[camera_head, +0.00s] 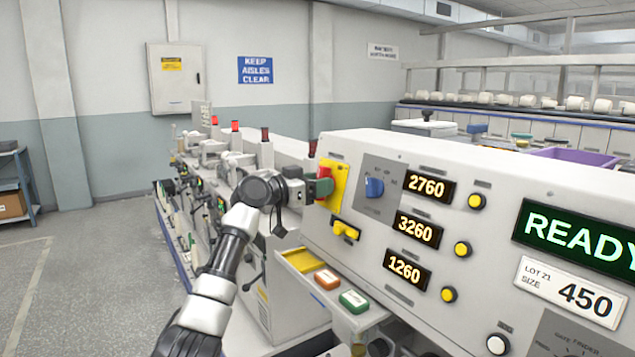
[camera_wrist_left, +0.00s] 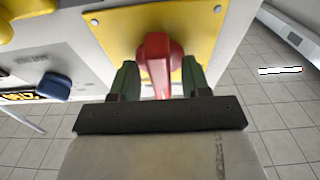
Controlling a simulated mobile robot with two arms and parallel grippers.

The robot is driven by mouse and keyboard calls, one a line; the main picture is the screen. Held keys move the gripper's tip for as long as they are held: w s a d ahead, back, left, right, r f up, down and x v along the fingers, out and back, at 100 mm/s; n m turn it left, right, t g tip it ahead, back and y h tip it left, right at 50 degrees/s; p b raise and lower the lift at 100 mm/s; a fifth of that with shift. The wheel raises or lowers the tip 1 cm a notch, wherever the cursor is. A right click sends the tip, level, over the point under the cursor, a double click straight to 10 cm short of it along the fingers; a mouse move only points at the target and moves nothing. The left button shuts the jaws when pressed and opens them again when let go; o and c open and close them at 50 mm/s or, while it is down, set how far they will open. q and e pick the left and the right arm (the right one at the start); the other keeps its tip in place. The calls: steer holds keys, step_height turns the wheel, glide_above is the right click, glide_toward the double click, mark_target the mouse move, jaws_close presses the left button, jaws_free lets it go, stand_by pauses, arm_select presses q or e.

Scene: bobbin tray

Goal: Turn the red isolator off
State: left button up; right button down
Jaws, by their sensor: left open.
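The red isolator (camera_head: 326,173) is a red handle on a yellow plate (camera_head: 340,187) at the left end of the grey control panel. In the left wrist view the red handle (camera_wrist_left: 161,62) stands between the two green fingers of my left gripper (camera_wrist_left: 158,80), with the yellow plate (camera_wrist_left: 205,28) behind it. My left gripper (camera_head: 322,187) is open around the handle; slim gaps show on both sides. In the head view the gripper partly hides the handle. My right gripper is not in view.
A blue knob (camera_head: 375,187) is close to the right of the yellow plate, and a yellow handle (camera_head: 345,231) is below it. Displays and yellow buttons fill the panel further right.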

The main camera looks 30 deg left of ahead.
arm_select(q)
steer(key=shift+a, duration=0.1)
jaws_close()
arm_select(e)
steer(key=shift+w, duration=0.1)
